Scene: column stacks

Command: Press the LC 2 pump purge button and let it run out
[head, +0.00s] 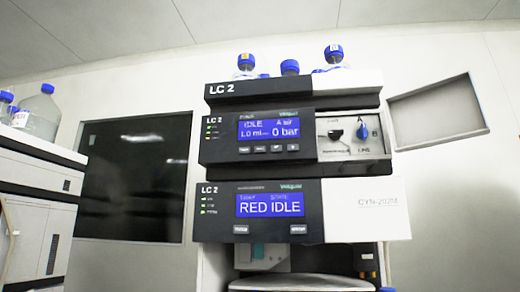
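The LC 2 stack stands at the centre right. To the right is an open recess (340,150) with a dark fitting (335,134) and a blue knob (362,133). Neither of my grippers is in view.
Below the pump is another LC 2 module (365,225) whose display (270,204) reads "RED IDLE". Blue-capped bottles (246,63) stand on top. A panel (438,112) juts out at right. Another stack (38,180) with bottles (38,118) stands at left.

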